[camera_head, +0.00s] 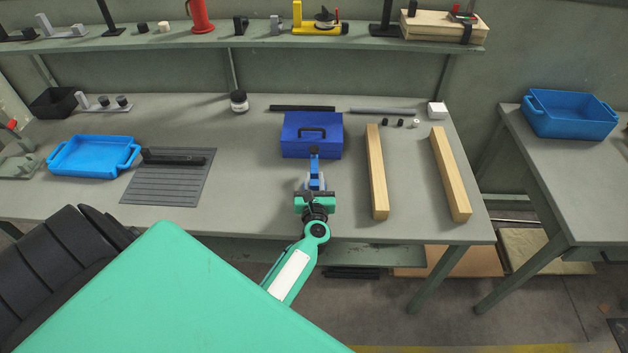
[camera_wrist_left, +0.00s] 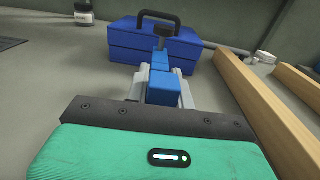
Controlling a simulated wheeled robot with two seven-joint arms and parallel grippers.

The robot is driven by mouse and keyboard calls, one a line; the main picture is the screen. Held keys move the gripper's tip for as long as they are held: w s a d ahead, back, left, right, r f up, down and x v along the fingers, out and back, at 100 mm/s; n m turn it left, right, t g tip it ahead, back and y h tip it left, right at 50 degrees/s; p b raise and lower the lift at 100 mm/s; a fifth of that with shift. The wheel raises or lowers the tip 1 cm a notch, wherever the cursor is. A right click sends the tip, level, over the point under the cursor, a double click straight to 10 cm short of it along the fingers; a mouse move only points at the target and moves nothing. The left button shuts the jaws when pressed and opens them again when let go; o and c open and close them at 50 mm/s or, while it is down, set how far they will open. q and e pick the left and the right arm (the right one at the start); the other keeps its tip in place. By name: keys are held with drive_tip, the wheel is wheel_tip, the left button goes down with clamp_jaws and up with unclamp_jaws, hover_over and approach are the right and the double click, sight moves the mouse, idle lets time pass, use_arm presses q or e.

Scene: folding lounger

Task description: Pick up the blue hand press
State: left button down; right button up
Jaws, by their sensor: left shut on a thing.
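The blue hand press (camera_head: 314,165) is a narrow blue piece with a black knob at its far end, in front of the dark blue toolbox. My left gripper (camera_head: 316,183) is shut on its near part. In the left wrist view the blue hand press (camera_wrist_left: 160,62) runs away from me between the two grey fingers of the left gripper (camera_wrist_left: 163,90), its black knob showing against the toolbox. I cannot tell whether the press touches the bench. My right gripper is not in view.
The dark blue toolbox (camera_head: 311,136) stands close behind the press. Two wooden beams (camera_head: 376,172) (camera_head: 450,175) lie to the right. A ribbed grey mat (camera_head: 165,188) and a light blue tray (camera_head: 93,157) lie to the left. The bench between mat and gripper is clear.

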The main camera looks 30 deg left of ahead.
sight(314, 169)
use_arm(q)
drive_tip(key=shift+r+p, duration=2.05)
drive_tip(key=shift+r, duration=0.5)
